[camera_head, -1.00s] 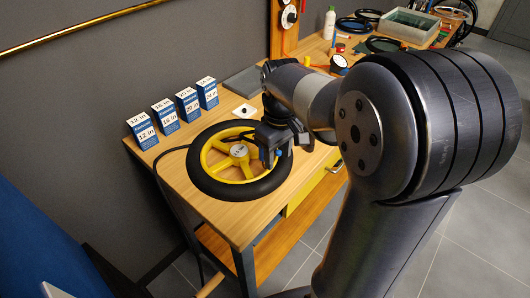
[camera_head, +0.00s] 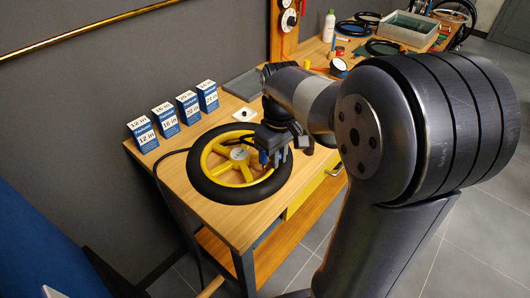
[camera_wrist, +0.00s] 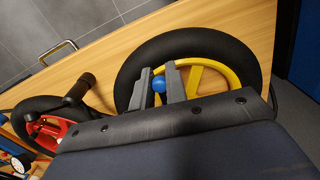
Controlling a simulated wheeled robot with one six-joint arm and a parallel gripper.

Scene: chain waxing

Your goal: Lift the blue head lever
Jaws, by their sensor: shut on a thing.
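A black tyre on a yellow spoked wheel (camera_head: 214,184) lies flat on the wooden bench, and its spokes show in the wrist view (camera_wrist: 216,75). My gripper (camera_head: 267,158) is low over the right side of the wheel, inside the tyre. In the wrist view, my gripper (camera_wrist: 159,76) has its two grey fingers close around the blue head lever (camera_wrist: 159,84), which shows as a small round blue end between them. A bit of blue also shows at the fingers in the head view. What the lever is joined to is hidden.
Several blue and white tube boxes (camera_head: 166,115) stand behind the wheel. A black hose (camera_head: 170,154) runs over the bench's left edge. A red and black device (camera_wrist: 58,125) is at the left in the wrist view. A grey tray (camera_head: 243,84) lies behind.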

